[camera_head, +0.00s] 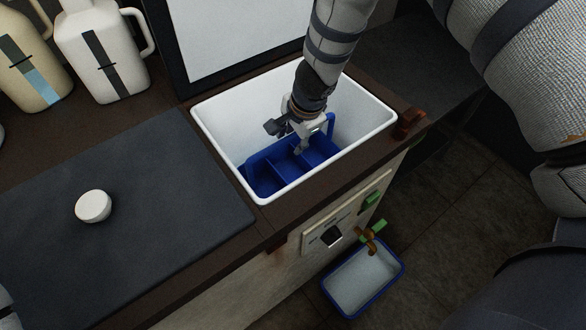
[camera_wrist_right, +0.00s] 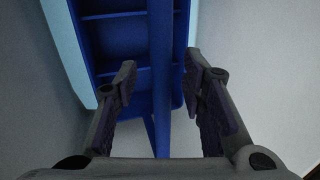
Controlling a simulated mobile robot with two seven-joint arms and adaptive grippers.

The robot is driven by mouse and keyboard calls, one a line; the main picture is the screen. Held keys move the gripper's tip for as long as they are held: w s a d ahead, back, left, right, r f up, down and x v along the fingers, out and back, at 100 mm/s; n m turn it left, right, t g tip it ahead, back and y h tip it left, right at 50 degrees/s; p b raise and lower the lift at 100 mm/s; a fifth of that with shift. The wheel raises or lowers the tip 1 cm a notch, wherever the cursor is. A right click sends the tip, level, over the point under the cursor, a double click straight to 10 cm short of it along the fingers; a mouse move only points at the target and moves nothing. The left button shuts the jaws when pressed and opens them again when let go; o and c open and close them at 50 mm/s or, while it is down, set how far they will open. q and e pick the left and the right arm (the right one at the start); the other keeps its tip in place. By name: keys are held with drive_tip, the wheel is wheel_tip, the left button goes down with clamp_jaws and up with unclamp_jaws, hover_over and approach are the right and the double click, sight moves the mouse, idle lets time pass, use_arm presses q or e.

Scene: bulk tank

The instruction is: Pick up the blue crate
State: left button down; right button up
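The blue crate (camera_head: 265,178) sits low inside a white open tub (camera_head: 218,135) let into the counter. It has compartments and a raised handle-like part. My right gripper (camera_head: 298,140) reaches down into the tub over the crate and covers part of it. In the right wrist view my right gripper (camera_wrist_right: 160,85) has its fingers apart, with an upright blue wall or handle of the crate (camera_wrist_right: 112,40) between them. There is a visible gap on both sides, so it is not gripped.
A white round lid or knob (camera_head: 93,206) lies on the dark mat (camera_head: 150,250) left of the tub. Jugs (camera_head: 105,50) stand at the back left. A blue-rimmed white basin (camera_head: 363,282) is lower down by the counter front. A brown fitting (camera_head: 408,123) sits by the tub's right corner.

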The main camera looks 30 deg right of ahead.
drive_tip(key=shift+c, duration=0.4)
clamp_jaws()
